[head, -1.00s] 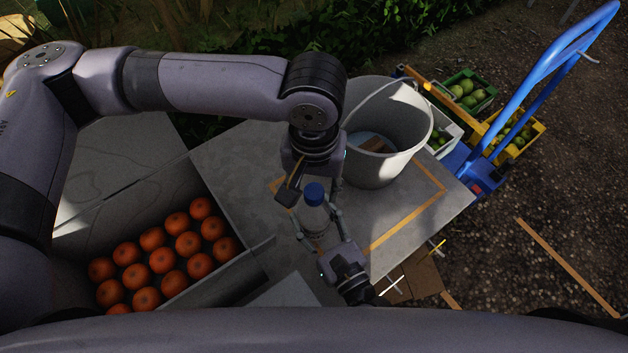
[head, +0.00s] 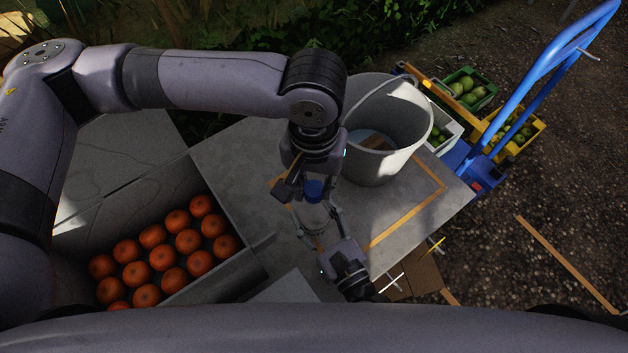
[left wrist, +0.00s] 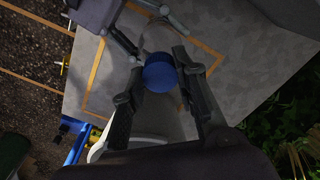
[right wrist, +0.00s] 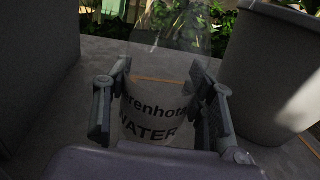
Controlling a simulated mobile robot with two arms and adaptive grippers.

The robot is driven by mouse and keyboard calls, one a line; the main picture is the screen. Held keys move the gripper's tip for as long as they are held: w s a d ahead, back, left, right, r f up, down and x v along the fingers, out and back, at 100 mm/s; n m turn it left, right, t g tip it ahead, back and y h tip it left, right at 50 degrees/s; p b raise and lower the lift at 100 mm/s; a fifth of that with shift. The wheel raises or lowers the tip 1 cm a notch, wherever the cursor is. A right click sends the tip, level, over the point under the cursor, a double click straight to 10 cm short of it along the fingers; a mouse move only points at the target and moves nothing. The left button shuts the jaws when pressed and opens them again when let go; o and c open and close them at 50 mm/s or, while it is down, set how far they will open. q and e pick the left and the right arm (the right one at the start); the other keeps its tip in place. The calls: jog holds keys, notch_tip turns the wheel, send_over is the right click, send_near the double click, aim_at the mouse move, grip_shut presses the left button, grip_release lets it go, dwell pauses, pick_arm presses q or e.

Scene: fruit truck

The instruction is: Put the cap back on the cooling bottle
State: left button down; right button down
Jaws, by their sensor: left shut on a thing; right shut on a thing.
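The blue cap (head: 313,191) sits between the fingers of my left gripper (head: 310,189), which comes down from above and is shut on it. The cap also shows between the fingers in the left wrist view (left wrist: 160,74). The clear bottle (head: 315,217) stands below the cap in the head view. My right gripper (head: 322,235) is shut around the bottle's body from the lower right. In the right wrist view the bottle's label (right wrist: 152,118) reads partly "WATER". The cap lies over the bottle's top; I cannot tell whether it is seated on the neck.
A grey bucket (head: 408,145) stands close to the right on the grey table (head: 235,160), which has an orange tape outline. A crate of oranges (head: 245,262) is to the left. A blue hand truck (head: 545,75) and fruit crates stand beyond the table's right end.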

pick_arm(q)
jog(key=m, duration=2.5)
jog(key=c, duration=1.3)
grip_release()
jog(key=shift+r, duration=2.2)
